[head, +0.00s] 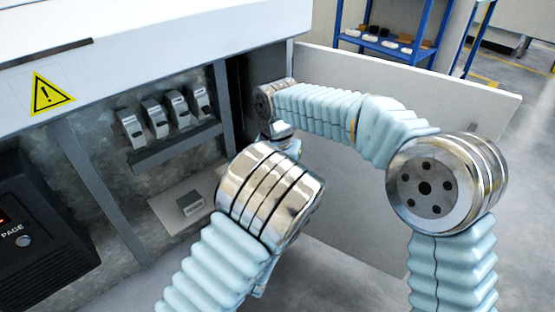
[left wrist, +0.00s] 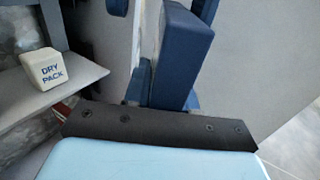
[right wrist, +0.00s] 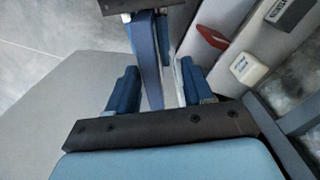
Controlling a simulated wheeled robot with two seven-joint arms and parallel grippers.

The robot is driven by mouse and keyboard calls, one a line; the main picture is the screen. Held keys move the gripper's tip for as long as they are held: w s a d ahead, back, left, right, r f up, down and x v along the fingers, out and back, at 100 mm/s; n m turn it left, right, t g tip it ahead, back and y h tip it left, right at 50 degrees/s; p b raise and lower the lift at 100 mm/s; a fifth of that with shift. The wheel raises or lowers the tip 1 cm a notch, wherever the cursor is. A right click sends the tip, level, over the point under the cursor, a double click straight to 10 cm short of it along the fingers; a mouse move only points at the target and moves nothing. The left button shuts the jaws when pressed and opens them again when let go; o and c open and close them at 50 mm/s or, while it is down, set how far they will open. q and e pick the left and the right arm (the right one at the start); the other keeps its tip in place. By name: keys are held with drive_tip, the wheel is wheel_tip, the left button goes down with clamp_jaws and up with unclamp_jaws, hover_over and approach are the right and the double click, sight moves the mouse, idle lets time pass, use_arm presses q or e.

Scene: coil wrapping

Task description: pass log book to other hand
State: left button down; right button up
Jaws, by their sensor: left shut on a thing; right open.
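The log book (left wrist: 185,55) is a dark blue slab in the left wrist view, standing on edge between the fingers of my left gripper (left wrist: 168,88), which is shut on it. In the right wrist view the log book (right wrist: 148,62) reaches down between the fingers of my right gripper (right wrist: 158,70). Those fingers are open, one on each side of the book, with a clear gap on the right side. The left gripper's dark bar shows at the top of that view. In the head view my arms hide both grippers and the book.
A white DRY PACK block (left wrist: 50,70) sits on a grey shelf close to the left gripper. A red item (right wrist: 211,37) and a grey box (right wrist: 288,12) lie nearby. The open cabinet has a row of breakers (head: 160,115). A pale panel (head: 350,200) stands behind my arms.

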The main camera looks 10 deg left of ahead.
drive_tip(key=shift+f, duration=1.85)
use_arm(q)
drive_tip(key=shift+d, duration=0.2)
use_arm(e)
drive_tip(key=shift+a, duration=0.15)
clamp_jaws()
use_arm(q)
drive_tip(key=c, duration=0.8)
unclamp_jaws()
drive_tip(key=shift+a, duration=0.15)
